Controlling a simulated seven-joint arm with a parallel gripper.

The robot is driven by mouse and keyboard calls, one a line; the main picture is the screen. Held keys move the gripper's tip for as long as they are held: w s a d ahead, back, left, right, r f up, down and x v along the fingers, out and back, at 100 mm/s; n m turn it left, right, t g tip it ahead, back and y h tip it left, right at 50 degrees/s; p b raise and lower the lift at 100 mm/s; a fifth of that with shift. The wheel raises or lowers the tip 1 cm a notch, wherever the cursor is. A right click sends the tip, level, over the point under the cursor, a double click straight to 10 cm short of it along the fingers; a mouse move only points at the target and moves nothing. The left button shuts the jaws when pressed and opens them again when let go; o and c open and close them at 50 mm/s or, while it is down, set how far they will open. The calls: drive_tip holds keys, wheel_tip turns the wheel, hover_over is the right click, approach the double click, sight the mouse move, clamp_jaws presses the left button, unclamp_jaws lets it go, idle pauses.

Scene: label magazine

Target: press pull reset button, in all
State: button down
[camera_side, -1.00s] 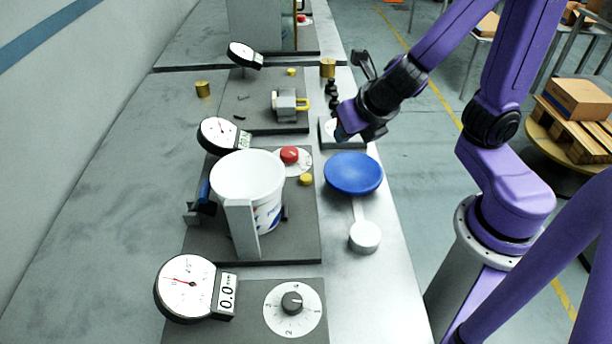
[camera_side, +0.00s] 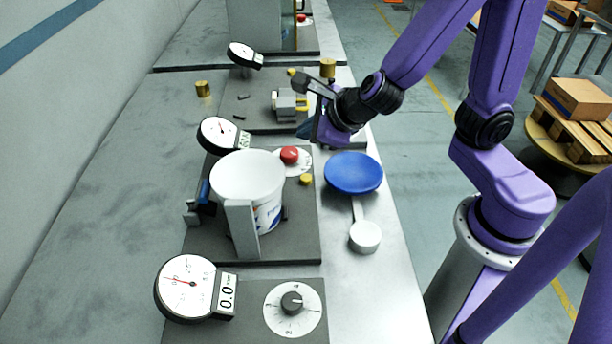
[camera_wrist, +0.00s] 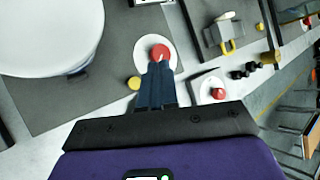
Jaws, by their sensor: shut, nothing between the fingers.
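A red mushroom button (camera_side: 290,155) sits on a white disc (camera_side: 305,163) beside the white bucket. It also shows in the wrist view (camera_wrist: 159,51), just beyond my fingertips. A second red button (camera_wrist: 219,94) stands on a small plate to the right in the wrist view; in the side view my gripper hides it. I cannot tell which button is the pull reset. My gripper (camera_side: 303,131) is shut and empty, close to the first red button in the side view. Its dark fingers (camera_wrist: 157,68) are together in the wrist view. I cannot tell whether they touch the button.
A white bucket (camera_side: 247,178) stands left of the button, and a small yellow knob (camera_side: 306,179) is near it. A blue round dish (camera_side: 353,172) and a white cylinder (camera_side: 365,236) are to the right. A dial gauge (camera_side: 222,134) and a grey clamp block (camera_side: 285,104) stand nearby.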

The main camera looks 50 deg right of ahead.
sight(308, 180)
drive_tip(key=shift+f, duration=4.4)
drive_tip(key=shift+f, duration=0.1)
drive_tip(key=shift+f, duration=0.3)
drive_tip(key=shift+f, duration=0.5)
drive_tip(key=shift+r, duration=0.95)
drive_tip(key=shift+r, duration=2.5)
